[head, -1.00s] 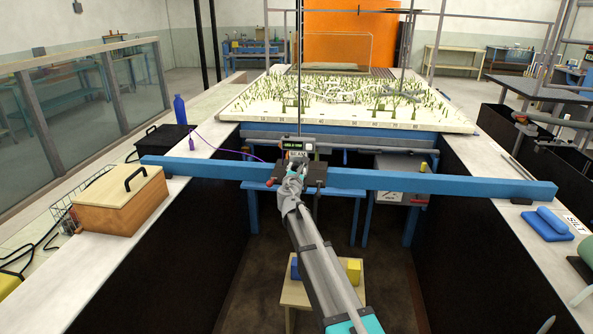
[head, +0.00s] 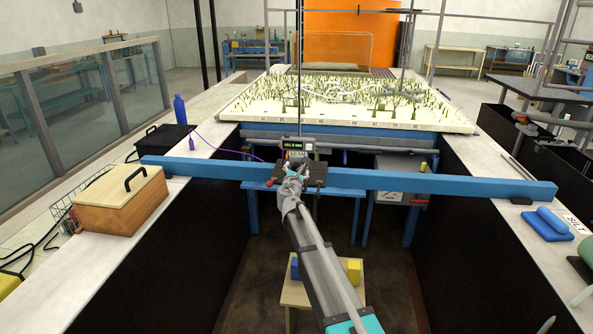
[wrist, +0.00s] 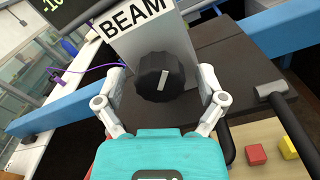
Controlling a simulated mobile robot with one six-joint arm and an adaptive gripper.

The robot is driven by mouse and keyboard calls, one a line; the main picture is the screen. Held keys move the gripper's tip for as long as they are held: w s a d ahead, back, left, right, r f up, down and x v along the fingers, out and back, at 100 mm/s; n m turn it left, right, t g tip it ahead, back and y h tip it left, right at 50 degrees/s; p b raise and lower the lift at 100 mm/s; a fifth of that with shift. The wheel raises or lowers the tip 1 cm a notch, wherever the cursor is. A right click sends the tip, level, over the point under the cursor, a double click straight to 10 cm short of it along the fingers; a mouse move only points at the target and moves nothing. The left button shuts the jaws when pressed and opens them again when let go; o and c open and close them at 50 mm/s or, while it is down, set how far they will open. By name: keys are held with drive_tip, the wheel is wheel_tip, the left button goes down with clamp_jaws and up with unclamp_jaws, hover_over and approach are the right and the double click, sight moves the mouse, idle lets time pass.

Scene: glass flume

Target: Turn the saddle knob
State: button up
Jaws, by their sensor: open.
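The saddle knob (wrist: 161,77) is a black ribbed dial with a pale pointer mark. It sits on a light grey block (wrist: 137,34) labelled BEAM, seen in the wrist view. My gripper (wrist: 162,88) is open, with one finger to the left and one to the right of the knob; I cannot tell whether either touches it. In the head view my gripper (head: 292,180) is at the dark saddle (head: 317,176) on the blue beam (head: 420,184), and my arm hides the knob there. A small display (head: 296,144) stands above the saddle.
The blue beam spans the flume between two pale side ledges. A wooden box (head: 122,200) stands on the left ledge, and a blue pad (head: 545,225) lies on the right one. A stool (head: 295,293) stands below.

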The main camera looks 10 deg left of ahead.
drive_tip(key=s, duration=1.2)
drive_tip(key=shift+a, duration=0.2)
drive_tip(key=shift+a, duration=0.1)
idle(1.1)
